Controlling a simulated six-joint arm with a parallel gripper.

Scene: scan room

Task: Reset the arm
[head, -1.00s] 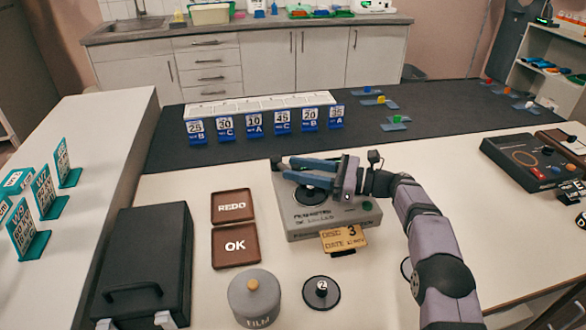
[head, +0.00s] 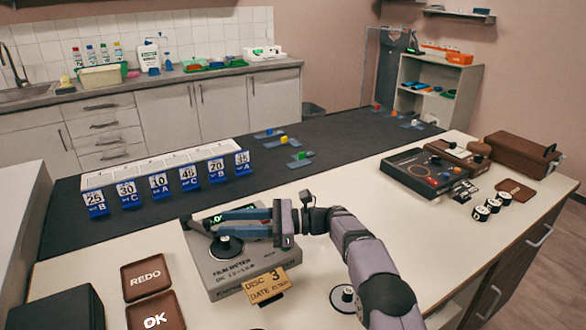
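My gripper (head: 218,223) is in the middle of the head view, above the grey film meter (head: 225,270). Its two blue-grey fingers point left and stand apart with a gap between them. No held thing shows between the fingers. My arm comes in from the lower right. The fingers hide part of the meter's top. A black round piece (head: 227,247) shows on the meter just below the fingers. I cannot tell whether the fingers touch it.
A tan disc and date tag (head: 269,284) is at the meter's front. REDO (head: 146,280) and OK (head: 156,313) trays lie at left. Numbered blue cards (head: 160,185) stand behind. A black control box (head: 425,172) and film cans (head: 487,209) are at right. Bare table lies between.

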